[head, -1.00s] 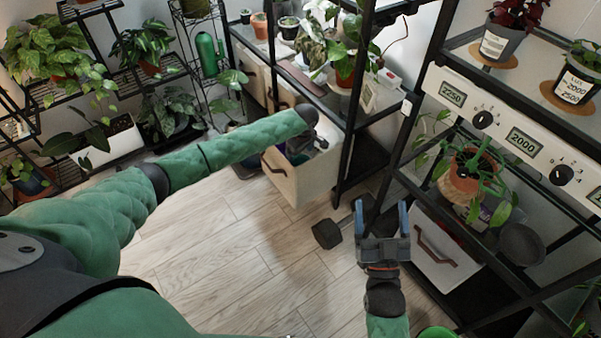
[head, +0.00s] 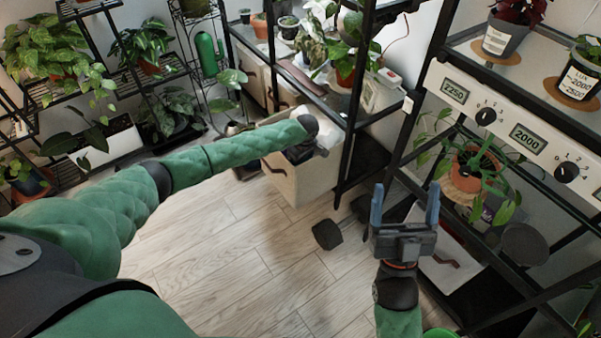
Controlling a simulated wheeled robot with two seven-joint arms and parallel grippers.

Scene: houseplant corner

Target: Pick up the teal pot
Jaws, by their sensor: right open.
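I cannot make out a pot that is clearly teal. The nearest in colour is a dark blue pot (head: 30,182) with a leafy plant at the far left. My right gripper (head: 405,205) is open and empty, its two blue fingers pointing up and away in front of the right rack. My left arm reaches across to the light drawer (head: 305,178) under the middle rack. My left gripper (head: 300,152) is a dark shape at the drawer's top, mostly hidden by the arm, so its jaws cannot be read.
The right rack holds a terracotta pot (head: 476,170) with a trailing plant, below a panel of dials and readouts. A grey pot (head: 503,38) stands on the shelf above. A green bottle (head: 207,48) stands at the back. The wooden floor (head: 225,235) is clear in the middle.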

